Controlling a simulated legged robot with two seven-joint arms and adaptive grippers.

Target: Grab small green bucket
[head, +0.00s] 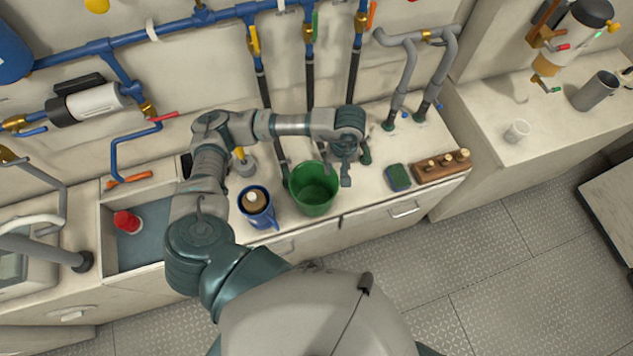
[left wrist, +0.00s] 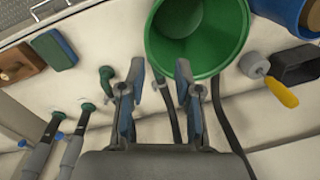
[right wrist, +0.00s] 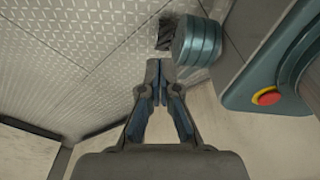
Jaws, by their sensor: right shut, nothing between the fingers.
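The small green bucket (head: 312,190) stands upright on the pale counter, with its open mouth facing up. It also shows at the top of the left wrist view (left wrist: 193,38), empty inside. My left gripper (head: 346,168) is at the bucket's right rear side, close to the rim. In the left wrist view, its two fingers (left wrist: 160,72) are apart with nothing between them. One fingertip overlaps the bucket's rim in that view; I cannot tell if they touch. My right gripper (right wrist: 160,72) shows only in the right wrist view, shut and empty over the metal floor.
A blue mug (head: 256,214) stands left of the bucket. A green and blue sponge (head: 397,178) and a wooden block with pegs (head: 441,166) lie to the right. Pipes and hoses rise behind the bucket. A sink (head: 141,258) is at the left.

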